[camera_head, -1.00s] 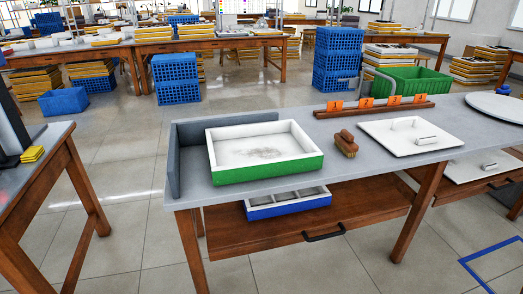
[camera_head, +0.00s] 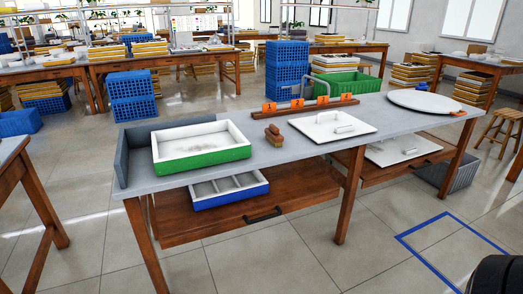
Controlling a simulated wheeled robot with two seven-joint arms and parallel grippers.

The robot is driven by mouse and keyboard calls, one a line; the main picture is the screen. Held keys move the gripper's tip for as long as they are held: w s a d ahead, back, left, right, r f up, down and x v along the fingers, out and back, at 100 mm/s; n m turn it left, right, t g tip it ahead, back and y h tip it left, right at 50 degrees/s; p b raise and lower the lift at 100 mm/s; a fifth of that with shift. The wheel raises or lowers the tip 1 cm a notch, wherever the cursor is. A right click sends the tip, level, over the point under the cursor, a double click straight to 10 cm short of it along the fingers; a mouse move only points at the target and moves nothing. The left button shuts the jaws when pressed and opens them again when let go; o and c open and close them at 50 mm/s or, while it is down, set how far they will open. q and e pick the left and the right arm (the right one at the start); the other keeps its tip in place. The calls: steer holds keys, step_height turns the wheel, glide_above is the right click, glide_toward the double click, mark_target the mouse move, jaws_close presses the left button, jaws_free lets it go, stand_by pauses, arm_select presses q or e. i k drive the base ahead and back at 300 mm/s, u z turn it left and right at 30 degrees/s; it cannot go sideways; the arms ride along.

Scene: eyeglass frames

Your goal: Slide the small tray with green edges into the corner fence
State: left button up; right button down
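The small white tray with a green front edge (camera_head: 205,159) lies on the left end of the grey-topped workbench (camera_head: 300,160). The grey corner fence (camera_head: 122,160) stands upright along the bench's left end and back edge. The tray sits inside the angle of the fence, close to its left wall; I cannot tell whether it touches either wall. Neither gripper shows in the head view.
A brush (camera_head: 273,135), a white board with a handle (camera_head: 332,126) and a round white disc (camera_head: 424,102) lie farther right on the bench. A blue-edged tray (camera_head: 230,192) is on the shelf below. Open floor lies in front.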

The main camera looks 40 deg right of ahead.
mark_target(175, 149)
steer(key=u, duration=0.7)
steer(key=k, duration=0.25)
steer(key=z, duration=1.85)
steer(key=i, duration=0.95)
